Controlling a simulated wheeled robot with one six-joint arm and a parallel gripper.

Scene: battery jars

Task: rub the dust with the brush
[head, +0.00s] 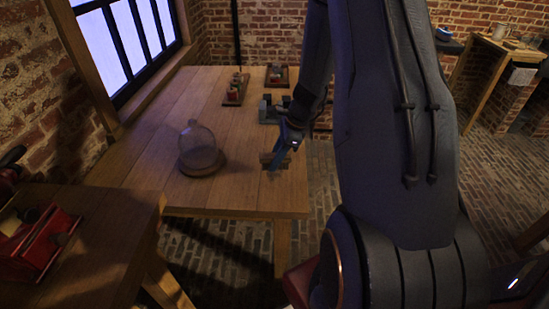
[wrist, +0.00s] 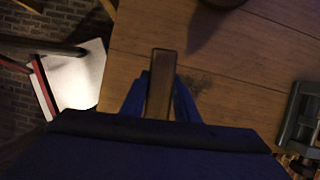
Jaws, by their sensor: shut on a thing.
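My gripper (head: 283,148) is low over the near right part of the wooden table (head: 235,195). Its blue fingers (wrist: 158,100) are shut on the brush, whose brown wooden body (wrist: 161,75) points away from me in the wrist view. The brush also shows as a small brownish block (head: 268,158) below the gripper in the head view. A dark, smudged patch that looks like the dust (wrist: 197,82) lies on the tabletop just right of the brush in the wrist view. The bristles are hidden, so I cannot tell whether they touch the wood.
A glass dome (head: 197,140) on a round wooden base stands left of my gripper. A grey-green device (head: 268,112) stands just behind it; two small wooden trays (head: 236,90) (head: 277,77) are farther back. A red box (head: 40,245) sits on the left bench. The table's near middle is clear.

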